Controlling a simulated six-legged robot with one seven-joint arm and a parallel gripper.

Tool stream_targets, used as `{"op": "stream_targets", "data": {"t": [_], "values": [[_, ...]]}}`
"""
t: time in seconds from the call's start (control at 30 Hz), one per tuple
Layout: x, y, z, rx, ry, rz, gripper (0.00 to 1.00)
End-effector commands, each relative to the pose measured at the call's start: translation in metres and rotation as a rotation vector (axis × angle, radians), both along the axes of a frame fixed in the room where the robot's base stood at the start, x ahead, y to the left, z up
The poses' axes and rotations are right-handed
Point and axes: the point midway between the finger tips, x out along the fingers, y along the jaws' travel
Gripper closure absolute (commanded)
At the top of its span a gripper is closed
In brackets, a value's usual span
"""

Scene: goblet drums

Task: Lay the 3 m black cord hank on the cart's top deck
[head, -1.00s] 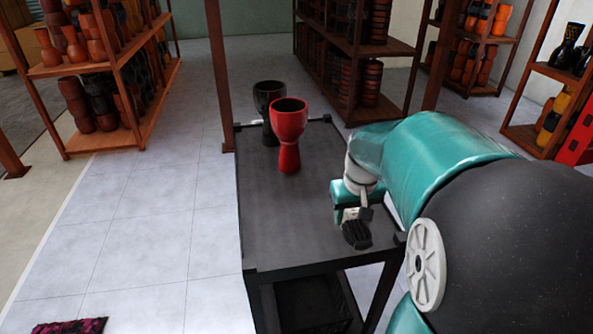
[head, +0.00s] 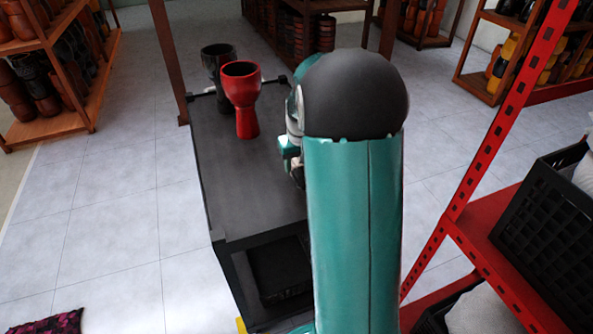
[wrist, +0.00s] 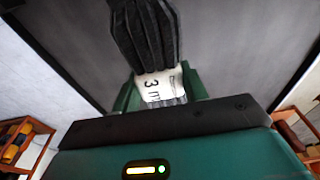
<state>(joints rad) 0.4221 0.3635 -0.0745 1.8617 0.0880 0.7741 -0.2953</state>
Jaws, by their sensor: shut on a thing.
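The black cord hank (wrist: 145,35) with a white "3 m" label shows in the wrist view. My gripper (wrist: 161,90) is shut on it at the label, between two green fingers. The cart's dark grey top deck (head: 235,185) lies behind the hank in the wrist view (wrist: 235,50). In the head view my gripper (head: 291,150) is over the deck's right side, mostly hidden by my teal arm. I cannot tell whether the hank touches the deck.
A red goblet drum (head: 241,95) and a black goblet drum (head: 217,65) stand at the deck's far end. The deck's left and near parts are clear. A red rack (head: 490,160) with a black crate (head: 550,220) is close on the right.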

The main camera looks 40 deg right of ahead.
Motion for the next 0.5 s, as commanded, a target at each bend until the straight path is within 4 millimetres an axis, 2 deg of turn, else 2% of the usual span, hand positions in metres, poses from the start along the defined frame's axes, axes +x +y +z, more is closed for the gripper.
{"op": "stream_targets", "data": {"t": [0.2,0.4,0.5], "values": [[0.013,-0.004,-0.015,0.0,0.0,0.0,0.8],[0.012,-0.004,-0.042,0.0,0.001,-0.001,0.8],[0.013,-0.005,-0.044,0.0,-0.002,-0.001,0.8]]}}
